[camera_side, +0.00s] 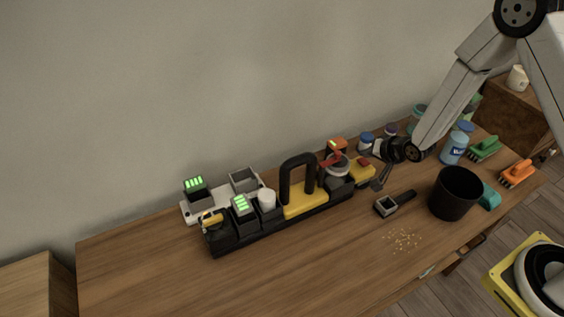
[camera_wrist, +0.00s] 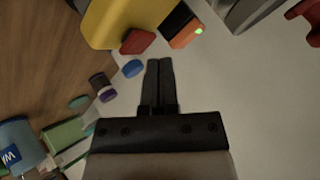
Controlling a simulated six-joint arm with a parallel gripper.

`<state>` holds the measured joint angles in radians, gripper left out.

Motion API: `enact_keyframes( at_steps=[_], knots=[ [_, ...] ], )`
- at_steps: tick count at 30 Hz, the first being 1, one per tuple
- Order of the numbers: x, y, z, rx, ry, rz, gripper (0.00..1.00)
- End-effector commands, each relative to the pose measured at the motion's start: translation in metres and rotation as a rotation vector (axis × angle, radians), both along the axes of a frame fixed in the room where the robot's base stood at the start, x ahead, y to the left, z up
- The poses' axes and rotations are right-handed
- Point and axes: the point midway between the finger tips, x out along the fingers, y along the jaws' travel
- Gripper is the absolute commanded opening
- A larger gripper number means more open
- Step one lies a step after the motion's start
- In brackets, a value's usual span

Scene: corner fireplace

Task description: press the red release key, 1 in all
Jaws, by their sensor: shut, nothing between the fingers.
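The red release key (camera_side: 366,162) sits at the right end of the long black-and-yellow tool rack (camera_side: 305,200), on a yellow part, in the side view. The wrist view shows it as a small red block (camera_wrist: 137,41) against the yellow body (camera_wrist: 125,18). In the wrist view the closed fingertips (camera_wrist: 160,64) are below and right of the key, with a visible gap in the picture.
An orange block with a green light (camera_wrist: 186,32) is beside the key. A black cup (camera_side: 455,192), a small dark-handled tool (camera_side: 388,206) and scattered crumbs (camera_side: 403,240) lie to the right. Blue-lidded jars (camera_side: 367,141) stand behind. The table's left front is clear.

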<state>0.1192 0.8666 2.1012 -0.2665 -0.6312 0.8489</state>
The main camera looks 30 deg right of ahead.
Motion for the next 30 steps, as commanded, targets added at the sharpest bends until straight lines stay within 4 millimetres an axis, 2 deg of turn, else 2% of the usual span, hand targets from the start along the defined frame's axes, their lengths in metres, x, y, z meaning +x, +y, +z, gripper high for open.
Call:
enact_keyframes(
  at_steps=[30],
  knots=[
    [0.0,0.0,-0.0089,0.0,0.0,0.0,0.0]
  ],
)
